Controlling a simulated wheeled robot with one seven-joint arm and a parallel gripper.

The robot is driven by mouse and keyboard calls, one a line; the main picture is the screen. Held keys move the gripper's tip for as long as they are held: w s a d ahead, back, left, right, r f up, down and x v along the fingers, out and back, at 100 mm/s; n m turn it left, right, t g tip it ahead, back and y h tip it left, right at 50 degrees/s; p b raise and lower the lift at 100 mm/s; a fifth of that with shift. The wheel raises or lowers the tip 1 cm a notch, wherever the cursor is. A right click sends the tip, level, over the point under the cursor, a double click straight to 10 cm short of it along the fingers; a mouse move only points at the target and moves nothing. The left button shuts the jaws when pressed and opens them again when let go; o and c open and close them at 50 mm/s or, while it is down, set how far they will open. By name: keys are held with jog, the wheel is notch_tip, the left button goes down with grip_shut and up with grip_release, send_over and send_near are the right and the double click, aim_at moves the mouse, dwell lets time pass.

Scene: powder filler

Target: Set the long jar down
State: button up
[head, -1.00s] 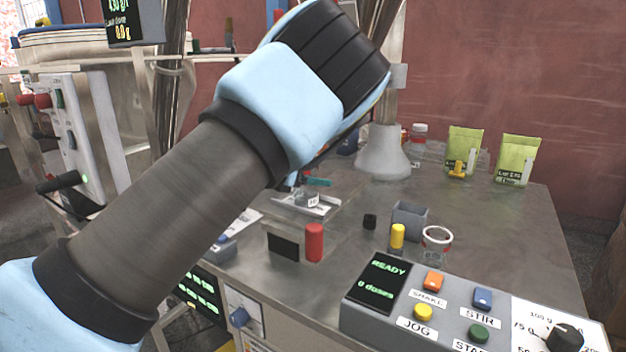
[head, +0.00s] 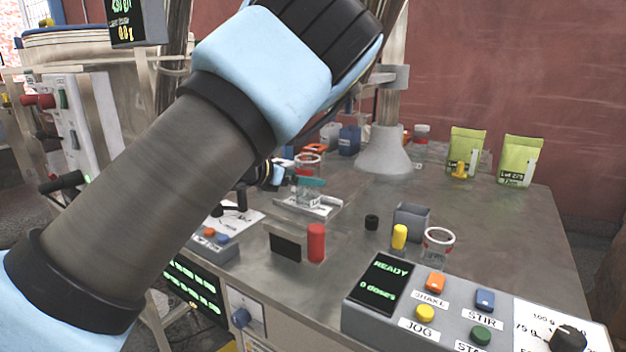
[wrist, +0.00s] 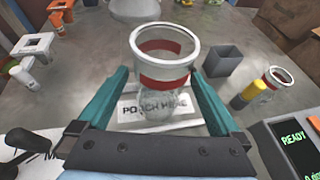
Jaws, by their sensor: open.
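The long jar (wrist: 163,78) is clear with a red band. It stands upright on the white plate (wrist: 130,121) marked "POUCH HERE" in the wrist view. In the head view the jar (head: 307,192) shows beyond my forearm, on the same plate. My gripper (wrist: 160,77) is open, with one teal finger on each side of the jar. I cannot tell whether either finger touches the glass. In the head view one teal finger (head: 312,182) shows beside the jar, and my wrist hides part of the area.
A grey open box (head: 411,222), a yellow-capped bottle (head: 398,237) and a shorter clear jar (head: 437,246) stand to the right. The button panel (head: 470,312) is in front. A red cylinder (head: 316,242) stands nearer.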

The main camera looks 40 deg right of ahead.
jog(key=v, duration=0.7)
jog(key=shift+a, duration=0.25)
jog(key=shift+r, duration=0.1)
jog(key=w+a+f+n+t+y, duration=0.35)
jog(key=w+a+n+t, duration=0.45)
jog(key=w+a+n, duration=0.9)
jog(key=a+f+n+y, duration=0.2)
jog(key=a+n+y, duration=0.3)
jog(key=a+n, duration=0.55)
jog(key=s+a+f+n+g+y, duration=0.1)
jog(key=s+a+n+y, duration=0.15)
jog(key=a+n, duration=0.4)
jog(key=s+a+f+n+g+y, duration=0.1)
jog(key=s+a+n, duration=0.2)
jog(key=a+n, duration=0.35)
jog(key=s+a+n+g+y, duration=0.1)
jog(key=s+a+n+g, duration=0.3)
jog(key=s+a+n, duration=0.3)
jog(key=s+n, duration=0.5)
jog(key=s, duration=0.1)
jog(key=shift+s+a+g, duration=0.2)
jog(key=shift+s+g, duration=0.15)
jog(key=shift+g, duration=0.05)
